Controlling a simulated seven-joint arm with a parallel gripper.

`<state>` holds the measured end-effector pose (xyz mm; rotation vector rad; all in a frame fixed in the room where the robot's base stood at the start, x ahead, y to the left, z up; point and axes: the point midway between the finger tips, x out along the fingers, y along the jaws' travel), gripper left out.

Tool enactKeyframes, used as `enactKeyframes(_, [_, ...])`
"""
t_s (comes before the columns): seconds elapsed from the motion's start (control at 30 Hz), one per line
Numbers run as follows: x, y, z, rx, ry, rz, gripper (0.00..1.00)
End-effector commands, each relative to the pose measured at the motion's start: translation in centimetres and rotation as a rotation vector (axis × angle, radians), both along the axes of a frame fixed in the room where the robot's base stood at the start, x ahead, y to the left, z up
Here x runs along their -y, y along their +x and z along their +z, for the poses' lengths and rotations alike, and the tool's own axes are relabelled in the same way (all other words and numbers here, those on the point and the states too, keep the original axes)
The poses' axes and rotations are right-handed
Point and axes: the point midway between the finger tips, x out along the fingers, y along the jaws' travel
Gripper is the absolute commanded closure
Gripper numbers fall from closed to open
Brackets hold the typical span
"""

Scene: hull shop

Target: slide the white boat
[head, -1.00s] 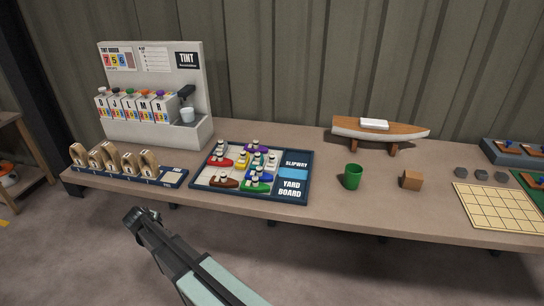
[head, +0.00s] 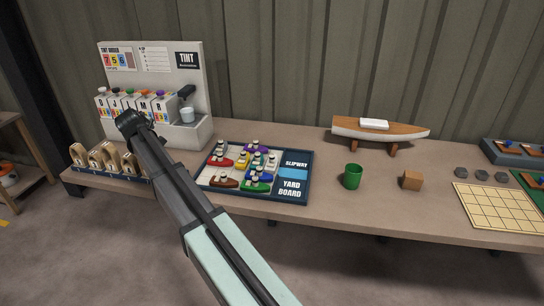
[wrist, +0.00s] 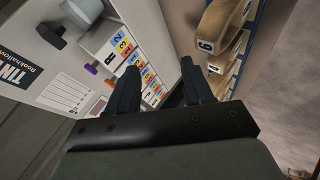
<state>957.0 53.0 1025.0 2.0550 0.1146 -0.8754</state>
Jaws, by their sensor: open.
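The yard board (head: 297,198) lies on the bench with several small boats packed on its left part, in red, yellow, purple, green, blue and brown. A whitish boat shape (head: 219,149) shows at the upper left of this group; the boats are too small to tell its hull surely from the white cabins. My gripper (head: 130,122) is open and empty, left of the board, in front of the tint stand (head: 180,65). In the wrist view my gripper (wrist: 160,82) has its fingers apart with nothing between them. The board is not in the wrist view.
Wooden numbered pieces (head: 100,157) stand in a rack below my gripper; they also show in the wrist view (wrist: 222,30). A green cup (head: 353,176), a wooden block (head: 412,180) and a large model boat (head: 380,133) stand to the right.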

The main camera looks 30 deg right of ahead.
Motion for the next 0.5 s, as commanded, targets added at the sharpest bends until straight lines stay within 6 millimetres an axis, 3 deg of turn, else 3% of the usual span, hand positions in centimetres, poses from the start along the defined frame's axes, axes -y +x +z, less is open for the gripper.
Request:
enactKeyframes(0.03, [2.9, -0.4, 0.0, -0.017, 0.024, -0.037, 0.49])
enactKeyframes(0.1, [6.3, -1.1, -0.3, -0.046, 0.061, -0.083, 0.49])
enactKeyframes(0.5, [23.8, -7.5, -2.3, -0.196, 0.298, -0.325, 0.49])
